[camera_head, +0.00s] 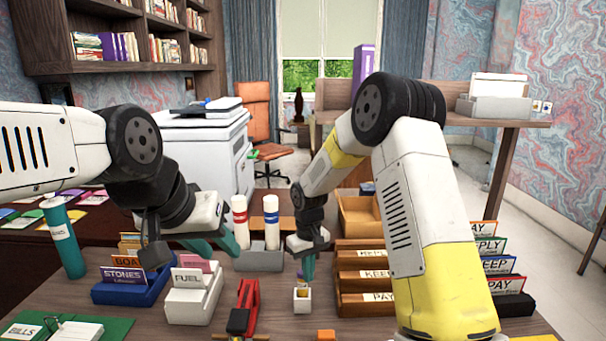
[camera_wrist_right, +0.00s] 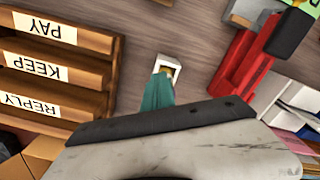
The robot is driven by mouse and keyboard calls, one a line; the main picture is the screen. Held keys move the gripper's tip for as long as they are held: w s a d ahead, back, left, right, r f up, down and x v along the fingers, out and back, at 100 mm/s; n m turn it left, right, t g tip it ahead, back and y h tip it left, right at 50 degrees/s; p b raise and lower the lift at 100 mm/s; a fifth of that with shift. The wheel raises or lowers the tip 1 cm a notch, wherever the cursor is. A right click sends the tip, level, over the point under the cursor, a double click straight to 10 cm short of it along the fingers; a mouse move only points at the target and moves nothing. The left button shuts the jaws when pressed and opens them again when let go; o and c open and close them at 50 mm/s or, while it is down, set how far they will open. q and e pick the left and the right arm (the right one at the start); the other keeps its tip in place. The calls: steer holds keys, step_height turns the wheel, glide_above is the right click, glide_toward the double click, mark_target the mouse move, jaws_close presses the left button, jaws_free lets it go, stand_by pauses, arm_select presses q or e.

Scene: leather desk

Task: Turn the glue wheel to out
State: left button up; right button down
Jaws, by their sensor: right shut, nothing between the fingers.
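A small white square holder (camera_head: 302,298) stands on the desk, with a yellowish piece in its opening. It also shows in the right wrist view (camera_wrist_right: 175,62). I cannot tell for sure whether this is the glue wheel, and no marking for "out" is readable. My right gripper (camera_head: 308,271) points down just above the holder, shut and empty. In the right wrist view its teal fingertips (camera_wrist_right: 160,85) overlap the holder's near side; whether they touch is unclear. My left gripper (camera_head: 225,243) hangs over the desk further left, near two white capped sticks (camera_head: 240,222); its finger gap is not clear.
A wooden sorter (camera_head: 362,283) with PAY and KEEP labels stands close right of the holder. A red and black tool (camera_head: 244,308) lies left of it, beside the FUEL box (camera_head: 194,296). An orange block (camera_head: 326,335) lies in front. A teal tube (camera_head: 62,237) stands far left.

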stand_by(0.3)
steer(key=shift+s+d, duration=0.15)
steer(key=shift+d, duration=0.1)
step_height(320, 180, up, 6)
stand_by(0.4)
